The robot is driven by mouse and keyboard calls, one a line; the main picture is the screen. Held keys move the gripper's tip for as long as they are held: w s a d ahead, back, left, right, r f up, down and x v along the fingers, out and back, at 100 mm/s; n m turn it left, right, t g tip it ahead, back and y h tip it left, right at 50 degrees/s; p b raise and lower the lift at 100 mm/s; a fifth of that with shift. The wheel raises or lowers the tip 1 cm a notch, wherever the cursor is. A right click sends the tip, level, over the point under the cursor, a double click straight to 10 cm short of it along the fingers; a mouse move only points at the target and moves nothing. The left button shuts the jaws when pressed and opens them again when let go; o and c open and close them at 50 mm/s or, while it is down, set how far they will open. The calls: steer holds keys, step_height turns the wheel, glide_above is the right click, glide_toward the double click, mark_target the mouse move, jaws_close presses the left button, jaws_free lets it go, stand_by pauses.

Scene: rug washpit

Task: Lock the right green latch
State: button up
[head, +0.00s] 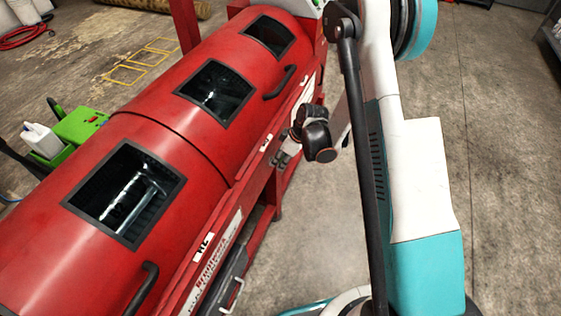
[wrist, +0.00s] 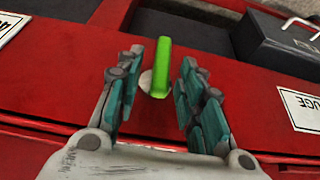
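A green latch (wrist: 161,68) shows in the wrist view as a long bright handle on the red machine (wrist: 245,102), beside a small pale round mount. It points toward the top of the picture. My gripper (wrist: 162,60) is open, with its two teal-padded fingers on either side of the latch. Red surface shows between the latch and each finger; I cannot tell how far the fingertips are from the panel. In the head view my gripper (head: 284,157) is at the front side of the red machine (head: 180,130). The latch is not visible there.
A dark box with a metal handle (wrist: 285,42) and a white label (wrist: 302,108) are right of the latch in the wrist view. In the head view, black handles (head: 280,82) stick out from the drum.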

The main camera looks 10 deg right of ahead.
steer(key=shift+w+a+f, duration=0.1)
steer(key=shift+f, duration=0.2)
jaws_close()
